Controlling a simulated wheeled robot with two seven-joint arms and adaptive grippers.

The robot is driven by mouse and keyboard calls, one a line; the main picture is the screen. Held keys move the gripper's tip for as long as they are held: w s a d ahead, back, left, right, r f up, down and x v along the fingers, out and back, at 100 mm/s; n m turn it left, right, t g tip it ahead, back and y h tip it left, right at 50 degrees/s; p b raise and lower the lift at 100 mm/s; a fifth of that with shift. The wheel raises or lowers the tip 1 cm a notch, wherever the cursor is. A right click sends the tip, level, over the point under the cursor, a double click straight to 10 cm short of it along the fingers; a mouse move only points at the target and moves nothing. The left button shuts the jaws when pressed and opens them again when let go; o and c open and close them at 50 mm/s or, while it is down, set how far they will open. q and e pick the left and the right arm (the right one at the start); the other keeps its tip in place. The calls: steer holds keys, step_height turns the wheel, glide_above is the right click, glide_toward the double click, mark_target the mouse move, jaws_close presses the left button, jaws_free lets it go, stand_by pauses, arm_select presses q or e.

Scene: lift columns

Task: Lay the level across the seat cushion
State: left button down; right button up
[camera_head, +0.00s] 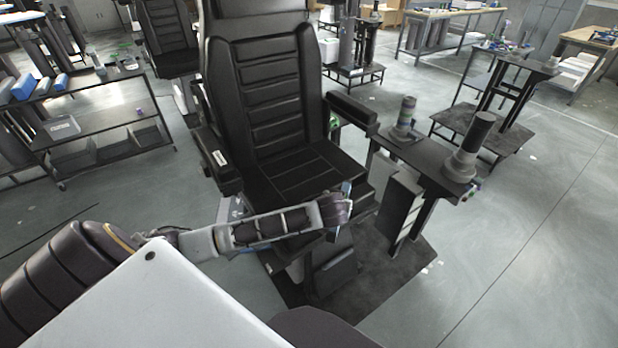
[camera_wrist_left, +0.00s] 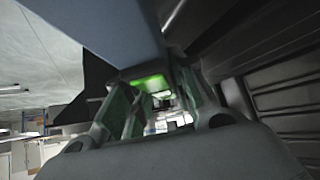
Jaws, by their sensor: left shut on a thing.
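The black seat cushion (camera_head: 308,168) belongs to the chair in the middle of the head view. My left gripper (camera_head: 340,207) is over the front of the seat, at the end of my arm, which hides part of the front edge. In the left wrist view its fingers (camera_wrist_left: 158,98) are shut on a blue-grey bar, the level (camera_wrist_left: 100,28), with a bright green patch between the fingers. In the head view only small blue parts of the level (camera_head: 346,188) show; the arm hides most of it. I cannot tell whether it touches the cushion. My right gripper is out of view.
Armrests (camera_head: 216,160) stand on both sides of the seat. A small dark stand (camera_head: 425,165) with cylindrical columns is close on the right. A cart (camera_head: 100,125) with blue boxes stands at left.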

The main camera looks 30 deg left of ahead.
arm_select(q)
steer(key=shift+m+h, duration=0.6)
steer(key=shift+m, duration=0.1)
steer(key=w+a+r, duration=0.1)
steer(key=a, duration=0.3)
steer(key=w+a+r+p, duration=0.1)
steer(key=w+a+r, duration=0.1)
steer(key=a, duration=0.3)
steer(key=w+a+r+p, duration=0.1)
steer(key=a, duration=0.3)
steer(key=shift+w+a+r, duration=0.15)
steer(key=shift+w+a, duration=0.05)
steer(key=shift+a, duration=0.15)
step_height(320, 180, up, 5)
steer(key=m+h, duration=0.5)
steer(key=m, duration=0.1)
glide_above(314, 185)
steer(key=shift+p, duration=0.3)
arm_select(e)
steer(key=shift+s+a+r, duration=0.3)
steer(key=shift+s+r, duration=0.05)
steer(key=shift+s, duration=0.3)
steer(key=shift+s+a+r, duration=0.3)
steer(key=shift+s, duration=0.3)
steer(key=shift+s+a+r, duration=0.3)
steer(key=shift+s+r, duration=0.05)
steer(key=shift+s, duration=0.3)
